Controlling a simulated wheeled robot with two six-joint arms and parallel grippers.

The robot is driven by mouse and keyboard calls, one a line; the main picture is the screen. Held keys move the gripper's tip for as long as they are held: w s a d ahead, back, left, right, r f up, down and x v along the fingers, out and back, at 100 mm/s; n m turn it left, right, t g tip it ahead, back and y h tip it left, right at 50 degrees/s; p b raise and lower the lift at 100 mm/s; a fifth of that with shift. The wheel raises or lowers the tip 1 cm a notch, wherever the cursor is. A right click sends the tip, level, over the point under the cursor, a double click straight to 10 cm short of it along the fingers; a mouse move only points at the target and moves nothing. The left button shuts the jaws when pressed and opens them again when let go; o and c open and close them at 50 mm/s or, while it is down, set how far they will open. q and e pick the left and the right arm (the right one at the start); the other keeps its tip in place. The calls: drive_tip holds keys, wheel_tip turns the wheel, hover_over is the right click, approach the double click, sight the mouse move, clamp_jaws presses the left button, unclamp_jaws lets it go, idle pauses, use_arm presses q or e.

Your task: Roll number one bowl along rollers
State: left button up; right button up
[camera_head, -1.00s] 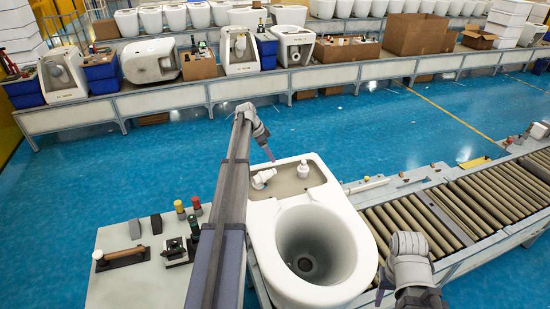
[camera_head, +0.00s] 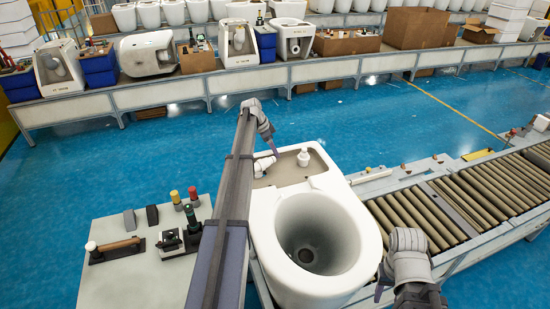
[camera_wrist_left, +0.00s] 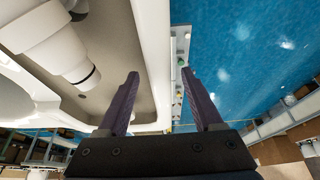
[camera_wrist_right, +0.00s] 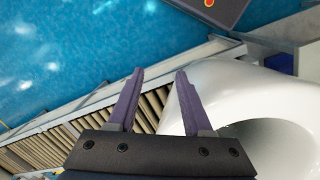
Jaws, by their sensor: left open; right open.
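The white toilet bowl (camera_head: 262,228) stands at the near end of the conveyor, its open tank recess at the far end and its round opening toward me. White fittings (camera_head: 265,164) sit in the recess. My left gripper (camera_head: 273,148) is open at the far left edge of the tank. In the left wrist view, the tank wall (camera_wrist_left: 150,45) shows between its fingers (camera_wrist_left: 160,73); whether they touch it I cannot tell. My right gripper (camera_head: 379,285) is open and empty at the bowl's near right side. In the right wrist view, the bowl rim (camera_wrist_right: 215,85) is partly behind one finger.
The conveyor rollers (camera_head: 465,205) run off to the right, clear of other bowls. A grey side table (camera_head: 115,285) on the left holds a wooden-handled tool (camera_head: 115,249) and button posts (camera_head: 192,194). Blue floor (camera_head: 190,135) separates me from a back bench with several bowls and boxes.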

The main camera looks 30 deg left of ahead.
use_arm(q)
drive_tip(key=shift+b+x, duration=0.4)
drive_tip(key=shift+x, duration=0.5)
clamp_jaws()
idle(0.8)
